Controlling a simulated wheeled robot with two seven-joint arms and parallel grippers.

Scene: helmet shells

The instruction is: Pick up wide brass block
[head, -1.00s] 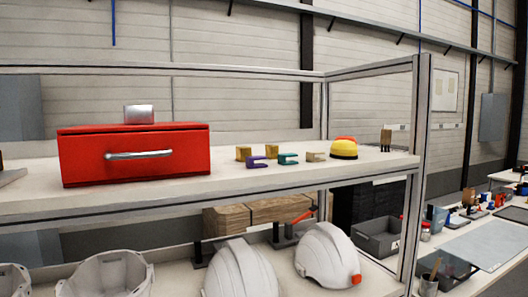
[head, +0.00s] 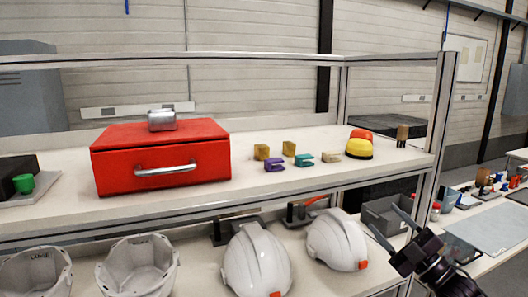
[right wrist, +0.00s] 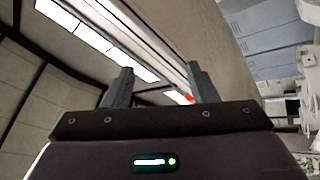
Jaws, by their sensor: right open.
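Several small blocks stand on the upper shelf, right of the red drawer box. Two upright brass-coloured blocks, a left one (head: 262,152) and a right one (head: 289,148), stand behind a purple piece (head: 274,165) and a teal piece (head: 303,160). A lower, flatter tan-brass block (head: 331,157) lies to their right. I cannot tell surely which is the wide brass block. My right gripper (head: 391,226) is open and empty, in front of the shelf's right end, below the upper board and apart from the blocks. In the right wrist view its fingers (right wrist: 160,72) are spread.
The red drawer box (head: 160,158) carries a metal tin (head: 162,120). A yellow-and-red dome (head: 359,148) sits right of the blocks. White helmet shells (head: 255,264) fill the lower shelf. The right shelf post (head: 436,130) stands near my right arm.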

